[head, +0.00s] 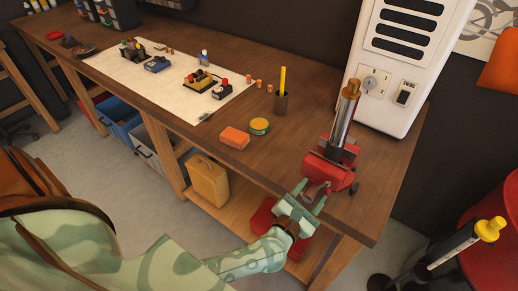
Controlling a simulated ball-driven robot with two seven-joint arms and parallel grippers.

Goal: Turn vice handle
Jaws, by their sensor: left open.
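A red bench vice (329,168) is fixed at the right front edge of the wooden workbench (300,110). A shiny metal cylinder with a brass top (343,115) stands upright in the vice. The vice handle (316,190) shows only in part at the front of the vice, close to my gripper's fingers. My left gripper (304,192) is open at the bench's front edge, just below and left of the vice. I cannot tell whether its fingers touch the handle. My right gripper is not in view.
A white machine (408,60) stands behind the vice. An orange block (234,138), a round tin (259,126) and a cup with a yellow pencil (281,102) sit left of it. A yellow canister (209,182) stands on the lower shelf.

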